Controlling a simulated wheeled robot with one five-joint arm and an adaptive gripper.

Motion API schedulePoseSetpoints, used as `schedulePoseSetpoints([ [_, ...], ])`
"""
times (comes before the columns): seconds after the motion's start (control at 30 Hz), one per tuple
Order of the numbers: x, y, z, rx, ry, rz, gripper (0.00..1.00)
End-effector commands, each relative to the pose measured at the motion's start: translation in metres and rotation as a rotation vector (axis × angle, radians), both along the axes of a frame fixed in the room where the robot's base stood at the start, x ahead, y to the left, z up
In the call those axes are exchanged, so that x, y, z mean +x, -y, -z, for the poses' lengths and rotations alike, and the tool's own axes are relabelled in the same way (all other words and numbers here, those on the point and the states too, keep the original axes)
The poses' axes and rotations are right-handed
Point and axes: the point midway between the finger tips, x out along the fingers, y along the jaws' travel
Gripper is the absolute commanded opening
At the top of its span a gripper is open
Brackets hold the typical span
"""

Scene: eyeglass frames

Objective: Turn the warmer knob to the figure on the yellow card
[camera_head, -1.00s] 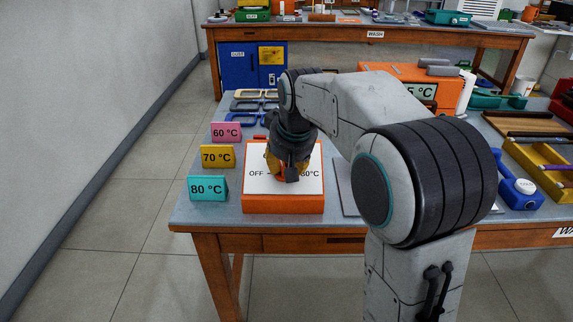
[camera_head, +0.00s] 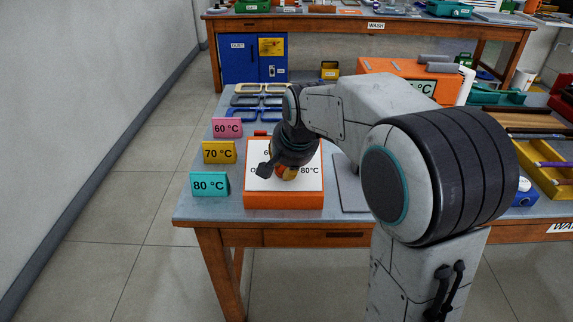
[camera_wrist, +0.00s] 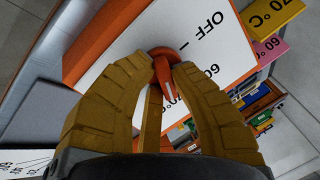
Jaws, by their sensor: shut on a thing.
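The warmer (camera_head: 284,200) is an orange box with a white dial plate (camera_head: 312,178) on the bench. The plate reads OFF, 60, a partly hidden figure and 80 °C. The orange-red knob (camera_wrist: 162,62) shows between my fingers in the wrist view; its bar lies toward the partly hidden figure beyond 60, but its exact setting is unclear. My gripper (camera_head: 286,173) is shut on the knob from above; it also shows in the wrist view (camera_wrist: 160,80). The yellow card (camera_head: 219,153) reads 70 °C and stands left of the warmer.
A pink 60 °C card (camera_head: 227,127) and a teal 80 °C card (camera_head: 209,184) stand beside the yellow one. Eyeglass frames (camera_head: 258,101) lie behind the warmer. A grey mat (camera_head: 350,190) lies to its right. A yellow tray (camera_head: 545,165) is farther right.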

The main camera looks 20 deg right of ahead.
Motion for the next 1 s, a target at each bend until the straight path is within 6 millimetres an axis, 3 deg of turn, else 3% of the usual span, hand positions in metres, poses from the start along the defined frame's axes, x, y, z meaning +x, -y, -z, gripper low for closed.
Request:
schedulePoseSetpoints([
  [0.7,-0.0024,0.0010,0.0069,0.035,-0.006,0.066,0.00],
  [0.73,-0.0024,0.0011,0.0070,0.035,-0.006,0.066,0.21],
  [1.0,-0.0019,0.0010,0.0053,0.035,-0.002,0.066,0.45],
])
